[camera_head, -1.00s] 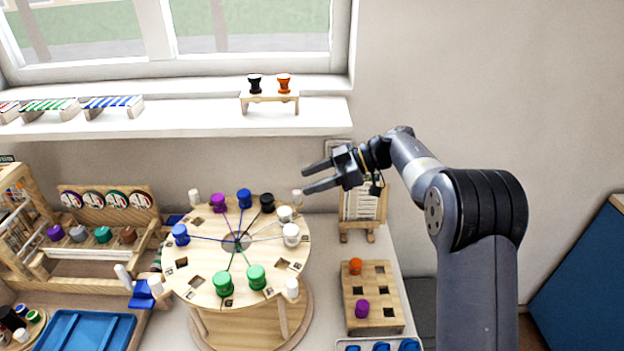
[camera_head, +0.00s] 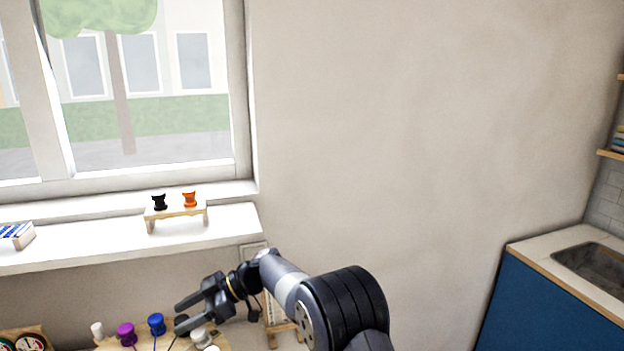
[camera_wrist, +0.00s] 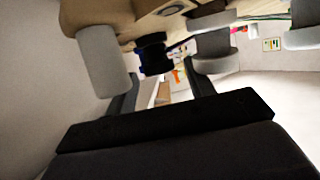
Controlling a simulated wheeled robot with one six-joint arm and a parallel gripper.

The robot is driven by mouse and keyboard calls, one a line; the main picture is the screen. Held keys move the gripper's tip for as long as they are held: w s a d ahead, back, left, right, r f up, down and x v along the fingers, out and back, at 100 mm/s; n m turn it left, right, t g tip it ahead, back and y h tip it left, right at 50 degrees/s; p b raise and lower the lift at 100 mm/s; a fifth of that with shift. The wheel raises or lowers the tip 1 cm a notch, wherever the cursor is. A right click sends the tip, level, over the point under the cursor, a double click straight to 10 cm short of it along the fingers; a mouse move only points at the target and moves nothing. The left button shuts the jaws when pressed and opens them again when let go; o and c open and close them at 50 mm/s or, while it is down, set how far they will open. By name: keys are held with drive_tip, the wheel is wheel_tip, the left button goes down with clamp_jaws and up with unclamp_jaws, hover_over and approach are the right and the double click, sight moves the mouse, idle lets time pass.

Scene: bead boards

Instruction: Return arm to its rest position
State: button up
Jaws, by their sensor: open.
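My gripper (camera_head: 190,310) is at the lower middle of the head view, pointing left, with its two dark fingers apart and nothing between them. It is in front of the right edge of the round bead board (camera_head: 222,341), of which only the top part shows. My arm reaches in from the lower right. In the wrist view, a dark blue bobbin (camera_wrist: 153,55) and pale grey bobbins (camera_wrist: 104,60) show close by, and the picture is tilted. Purple (camera_head: 126,334) and blue (camera_head: 157,325) bobbins stand on the board left of the gripper.
A small wooden stand (camera_head: 178,212) with a black (camera_head: 160,202) and an orange (camera_head: 190,199) bobbin is on the window shelf (camera_head: 110,247). A wooden rack (camera_head: 284,330) stands behind my wrist. A counter with a sink (camera_head: 595,265) is at the right. The wall between is bare.

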drive_tip(key=shift+x, duration=0.9)
drive_tip(key=shift+w+d+r, duration=0.1)
drive_tip(key=shift+d+r, duration=0.1)
drive_tip(key=shift+r, duration=0.65)
drive_tip(key=shift+r+b, duration=0.3)
drive_tip(key=shift+r, duration=0.4)
drive_tip(key=shift+f, duration=0.15)
drive_tip(key=shift+f, duration=0.25)
drive_tip(key=shift+w+d+f, duration=0.1)
drive_tip(key=shift+d+f, duration=0.05)
drive_tip(key=shift+f, duration=0.45)
drive_tip(key=shift+w+d+f, duration=0.1)
drive_tip(key=shift+d+f, duration=0.1)
drive_tip(key=shift+f, duration=0.4)
drive_tip(key=b+v, duration=0.2)
drive_tip(key=v, duration=1)
drive_tip(key=p+x, duration=0.2)
drive_tip(key=x, duration=1)
drive_tip(key=shift+s+a+p, duration=0.25)
drive_tip(key=shift+a+p, duration=0.05)
